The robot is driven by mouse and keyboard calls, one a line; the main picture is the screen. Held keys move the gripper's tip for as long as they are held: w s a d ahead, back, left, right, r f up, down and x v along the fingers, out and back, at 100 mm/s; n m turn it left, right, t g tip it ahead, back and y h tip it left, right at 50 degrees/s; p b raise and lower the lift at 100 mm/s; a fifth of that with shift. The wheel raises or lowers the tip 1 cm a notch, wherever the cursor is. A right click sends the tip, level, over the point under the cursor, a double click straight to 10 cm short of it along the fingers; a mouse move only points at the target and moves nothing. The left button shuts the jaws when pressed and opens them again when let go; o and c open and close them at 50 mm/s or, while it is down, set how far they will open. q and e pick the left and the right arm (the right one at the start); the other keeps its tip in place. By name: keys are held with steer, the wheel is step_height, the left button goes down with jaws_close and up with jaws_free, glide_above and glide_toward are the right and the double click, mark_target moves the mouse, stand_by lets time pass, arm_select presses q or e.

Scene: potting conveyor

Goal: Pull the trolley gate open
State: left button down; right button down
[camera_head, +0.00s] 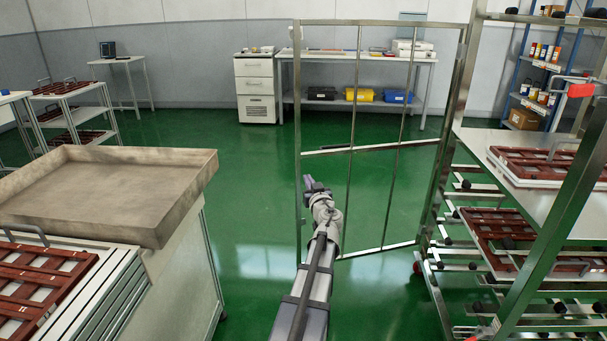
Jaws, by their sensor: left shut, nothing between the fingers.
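The trolley gate (298,110) is a tall metal frame with thin upright bars and a crossbar. It joins the far post of the trolley (455,115) and stands swung out to the left, away from the trolley's shelves. My left arm reaches up from the bottom middle. My left gripper (308,183) is shut and empty, close by the gate's free upright; I cannot tell whether it touches it. The trolley's side facing me holds racks and shelves with brown-red trays (500,229). My right gripper is not in view.
A beige box-like tray (185,180) stands on a cabinet at the left, with brown-red trays (40,285) in front. A bench (430,62) and drawer unit (255,88) line the back wall. Green floor (245,210) is clear between the cabinet and gate.

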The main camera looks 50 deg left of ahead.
mark_target(297, 159)
arm_select(q)
steer(key=x, duration=1.3)
steer(key=shift+w+a, duration=0.1)
steer(key=shift+a, duration=0.2)
